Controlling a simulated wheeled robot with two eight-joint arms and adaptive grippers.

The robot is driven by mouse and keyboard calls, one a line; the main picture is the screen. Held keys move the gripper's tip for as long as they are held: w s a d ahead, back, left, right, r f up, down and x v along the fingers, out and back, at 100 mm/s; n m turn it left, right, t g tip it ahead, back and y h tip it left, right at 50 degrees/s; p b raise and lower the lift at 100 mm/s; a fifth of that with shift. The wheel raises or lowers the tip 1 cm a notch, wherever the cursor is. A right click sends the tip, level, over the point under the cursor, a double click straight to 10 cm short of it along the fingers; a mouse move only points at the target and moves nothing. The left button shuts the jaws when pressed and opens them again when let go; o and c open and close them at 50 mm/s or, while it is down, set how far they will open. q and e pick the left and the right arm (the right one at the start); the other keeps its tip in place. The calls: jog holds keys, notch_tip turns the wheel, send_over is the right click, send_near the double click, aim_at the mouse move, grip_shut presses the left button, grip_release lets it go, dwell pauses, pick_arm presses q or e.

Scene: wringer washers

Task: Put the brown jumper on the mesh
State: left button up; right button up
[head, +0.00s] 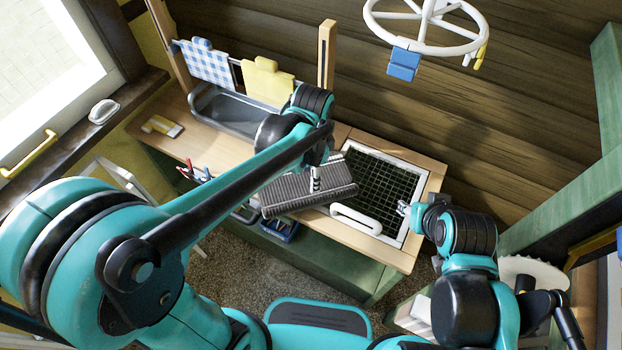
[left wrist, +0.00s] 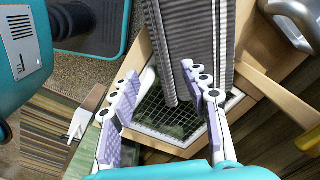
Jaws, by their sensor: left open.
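A grey-brown ribbed, folded garment, which looks like the brown jumper (head: 285,197), is at the front of the bench, left of the mesh. It also shows in the left wrist view (left wrist: 200,32). I cannot tell whether it touches the bench. The mesh (head: 385,185) is a dark grid in a white frame, bare in its visible part; it also shows in the left wrist view (left wrist: 180,122). My left gripper (head: 315,180) is over the jumper, its fingers open (left wrist: 160,72) with one finger overlapping the ribbed cloth. My right gripper (head: 404,208) is small at the mesh frame's right edge.
A white handle (head: 356,219) lies at the mesh's front edge. A grey tub (head: 225,112) stands left, with a checked cloth (head: 203,64) and a yellow cloth (head: 267,82) behind. A white wheel rack (head: 425,15) hangs above. A wooden post (head: 327,52) rises behind the bench.

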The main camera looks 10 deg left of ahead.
pick_arm(q)
jog(key=s+a+r+n+t, duration=0.5)
jog(key=s+a+n, duration=0.3)
jog(key=a+n, duration=0.2)
jog(key=shift+s+a+r+n+t, duration=0.2)
jog(key=shift+n+t, duration=0.4)
jog(key=shift+n, duration=0.4)
jog(key=shift+o, duration=0.5)
jog(key=shift+s+a+n, duration=0.2)
jog(key=shift+a+n, duration=0.1)
jog(key=shift+n, duration=0.1)
jog(key=m+g, duration=0.6)
jog(key=m, duration=0.6)
send_near(311, 198)
jog(key=shift+w+a, duration=0.15)
jog(key=shift+a, duration=0.25)
jog(key=shift+d+f+m+g, duration=0.3)
jog(key=shift+f+m, duration=0.1)
jog(key=shift+f, duration=0.25)
jog(key=f+b, duration=0.1)
jog(key=f, duration=0.1)
jog(key=f+b, duration=0.1)
jog(key=f, duration=0.2)
jog(key=f+b, duration=0.1)
jog(key=f, duration=0.1)
jog(key=shift+w+f+b, duration=0.25)
jog(key=shift+b, duration=0.15)
jog(key=shift+r, duration=0.1)
grip_shut()
